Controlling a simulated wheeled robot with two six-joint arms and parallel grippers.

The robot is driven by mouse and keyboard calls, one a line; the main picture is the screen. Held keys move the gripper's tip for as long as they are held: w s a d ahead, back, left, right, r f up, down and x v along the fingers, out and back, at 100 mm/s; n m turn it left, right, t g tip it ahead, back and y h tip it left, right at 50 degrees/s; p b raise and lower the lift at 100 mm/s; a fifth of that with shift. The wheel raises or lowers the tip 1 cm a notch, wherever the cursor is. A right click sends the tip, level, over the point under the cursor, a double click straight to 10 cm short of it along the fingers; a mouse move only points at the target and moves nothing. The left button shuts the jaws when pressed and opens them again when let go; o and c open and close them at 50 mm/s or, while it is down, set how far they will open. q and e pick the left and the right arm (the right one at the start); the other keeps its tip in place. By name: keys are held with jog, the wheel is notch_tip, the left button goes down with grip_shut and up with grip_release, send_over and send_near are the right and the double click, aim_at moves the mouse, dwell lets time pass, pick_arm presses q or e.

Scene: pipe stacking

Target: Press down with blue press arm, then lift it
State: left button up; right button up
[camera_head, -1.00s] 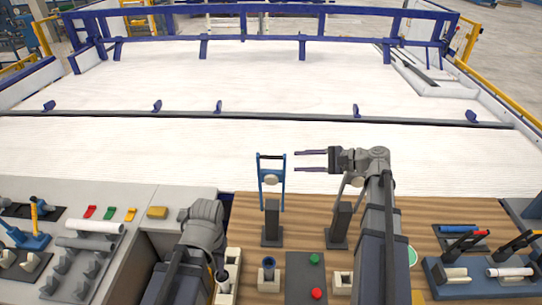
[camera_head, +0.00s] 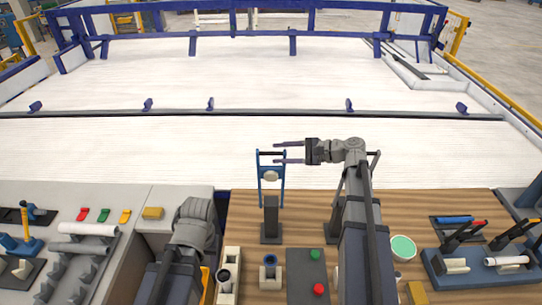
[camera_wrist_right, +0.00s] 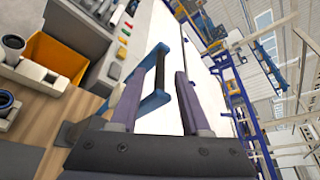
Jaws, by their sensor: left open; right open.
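The blue press arm (camera_head: 282,187) stands upright behind its dark post (camera_head: 271,216), with a black crossbar (camera_head: 266,153) across its top and a pale disc in its middle. My right gripper (camera_head: 286,152) is open at the crossbar's height, its fingertips overlapping the bar's right end in the head view. In the right wrist view, the blue frame (camera_wrist_right: 153,103) and its dark bar (camera_wrist_right: 160,72) appear between the open fingers; I cannot tell whether they touch. My left arm comes in at the lower left, but its fingers are hidden.
A dark panel with a green button (camera_head: 315,254) and a red button (camera_head: 319,290) lies right of the post. A second dark post (camera_head: 332,230) is partly hidden by my right arm. Holders with pipes (camera_head: 506,261) stand at the right. White flooring beyond the table is clear.

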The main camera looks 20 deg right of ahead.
aim_at(276, 154)
jog(key=shift+b+x, duration=0.3)
jog(key=shift+x, duration=1.4)
jog(key=shift+c, duration=0.4)
jog(key=shift+s, duration=0.1)
grip_shut()
